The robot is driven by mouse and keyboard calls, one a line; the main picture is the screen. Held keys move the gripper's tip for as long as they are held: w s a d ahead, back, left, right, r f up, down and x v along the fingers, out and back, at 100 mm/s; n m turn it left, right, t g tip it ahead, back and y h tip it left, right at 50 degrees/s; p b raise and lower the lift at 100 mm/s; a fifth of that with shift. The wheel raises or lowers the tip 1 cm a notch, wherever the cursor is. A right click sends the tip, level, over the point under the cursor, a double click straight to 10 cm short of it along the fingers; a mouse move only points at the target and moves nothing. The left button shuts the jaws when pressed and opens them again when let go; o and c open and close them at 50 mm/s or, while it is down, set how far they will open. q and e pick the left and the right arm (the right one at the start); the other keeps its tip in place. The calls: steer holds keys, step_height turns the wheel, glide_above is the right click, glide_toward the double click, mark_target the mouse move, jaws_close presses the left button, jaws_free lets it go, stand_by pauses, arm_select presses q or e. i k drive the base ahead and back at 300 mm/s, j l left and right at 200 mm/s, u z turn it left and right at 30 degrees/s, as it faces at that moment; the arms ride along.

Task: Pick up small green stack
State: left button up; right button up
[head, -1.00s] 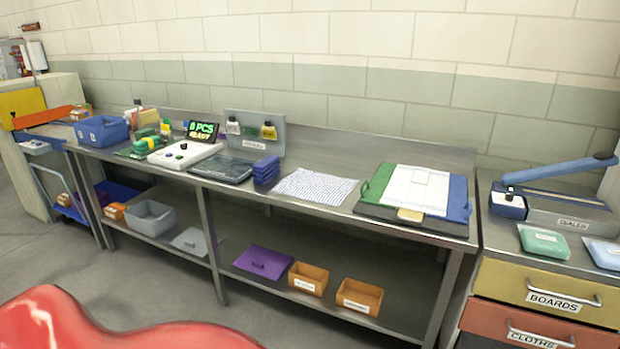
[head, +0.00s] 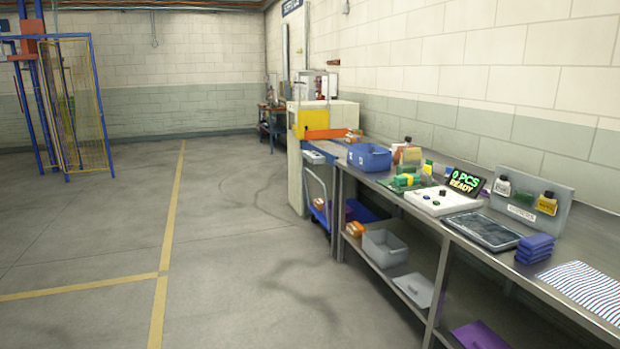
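A small green stack (head: 402,181) lies on the steel workbench, between the blue bin and the white counting scale. It has a yellow band or piece on it, and its separate layers are too small to make out. Green and yellow pieces also show just behind it, close to the bottles. Neither of my grippers shows in the head view, and nothing of mine is near the stack.
The steel bench (head: 560,258) runs along the right wall. On it are a blue bin (head: 369,158), a white scale (head: 441,201), a dark tray (head: 483,231) and a blue stack (head: 535,248). A yellow machine (head: 308,122) stands beyond. The floor (head: 235,262) at left is open.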

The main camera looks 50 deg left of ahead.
mark_target(403, 180)
steer(key=u, duration=1)
steer(key=i+j+z, duration=0.2)
steer(key=i+j, duration=0.15)
steer(key=i, duration=0.4)
steer(key=i+j+z, duration=0.2)
steer(key=i+j, duration=0.2)
steer(key=i, duration=0.3)
steer(key=i+j+z, duration=0.2)
steer(key=i+j, duration=0.35)
steer(key=i, duration=0.1)
